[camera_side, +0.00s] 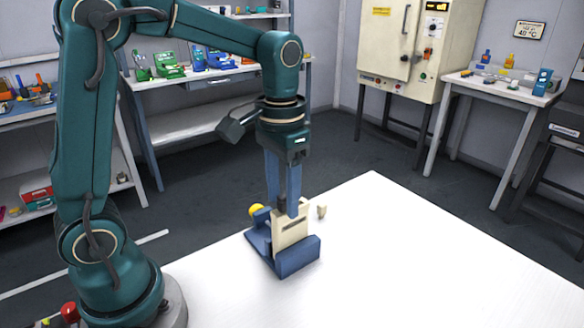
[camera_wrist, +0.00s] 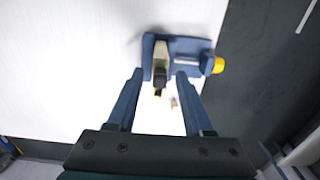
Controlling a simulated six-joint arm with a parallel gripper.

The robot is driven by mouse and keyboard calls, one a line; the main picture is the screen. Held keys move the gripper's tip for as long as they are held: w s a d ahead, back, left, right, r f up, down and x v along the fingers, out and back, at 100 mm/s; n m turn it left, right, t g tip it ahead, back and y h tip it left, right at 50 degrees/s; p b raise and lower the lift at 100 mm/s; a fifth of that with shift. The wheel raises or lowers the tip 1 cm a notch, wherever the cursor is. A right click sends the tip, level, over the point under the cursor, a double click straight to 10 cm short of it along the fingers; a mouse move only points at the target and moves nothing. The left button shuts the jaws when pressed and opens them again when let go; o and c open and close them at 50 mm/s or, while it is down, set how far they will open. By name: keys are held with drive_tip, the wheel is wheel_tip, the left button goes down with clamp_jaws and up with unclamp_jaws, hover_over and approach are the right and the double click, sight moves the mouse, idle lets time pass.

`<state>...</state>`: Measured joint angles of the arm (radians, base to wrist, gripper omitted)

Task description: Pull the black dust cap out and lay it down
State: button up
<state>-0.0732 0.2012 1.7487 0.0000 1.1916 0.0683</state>
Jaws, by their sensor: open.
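A cream block (camera_side: 291,234) with a dark slot in its face stands upright in a blue holder (camera_side: 297,257) on the white table. In the wrist view the cream block (camera_wrist: 161,52) sits at the left part of the blue holder (camera_wrist: 197,43). The black dust cap (camera_wrist: 159,75) shows at the block's near end, between my fingers; in the side view it shows as a dark patch (camera_side: 281,207) partly hidden by the fingers. My gripper (camera_side: 283,210) points down with its blue fingers apart, one on each side of the cap. I cannot tell whether either finger touches it.
A yellow knob (camera_side: 256,210) sticks out at the holder's side. A small cream piece (camera_side: 322,212) stands on the table just behind the holder. The white table (camera_side: 420,270) is clear to the right and front.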

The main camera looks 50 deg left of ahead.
sight(283, 196)
idle(0.4)
clamp_jaws()
idle(0.5)
idle(0.9)
drive_tip(key=shift+r, duration=3)
drive_tip(key=shift+r, duration=1.95)
